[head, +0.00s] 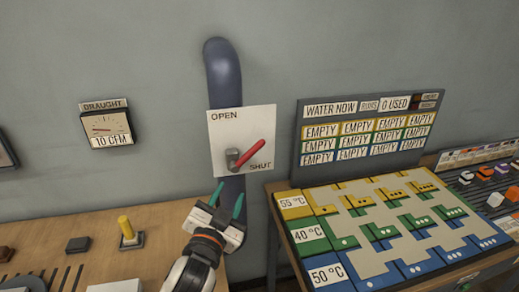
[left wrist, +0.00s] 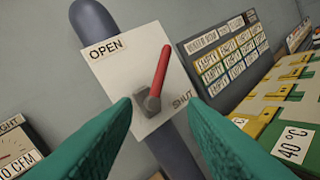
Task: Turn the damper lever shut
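The damper lever (head: 248,154) is a red handle on a grey pivot, mounted on a white plate (head: 222,126) marked OPEN at upper left and SHUT at lower right. Its handle points right and up, above the word SHUT. My left gripper (head: 229,195) is open and empty, just below the plate, with its green fingers pointing up toward it. In the left wrist view the lever (left wrist: 159,75) stands ahead, between the two spread fingers and apart from both. My right gripper is in neither view.
A blue-grey duct (head: 222,75) runs behind the plate. The draught gauge (head: 107,127) at left reads 10 CFM. A coloured board (head: 375,225) and a display panel (head: 365,130) are at right.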

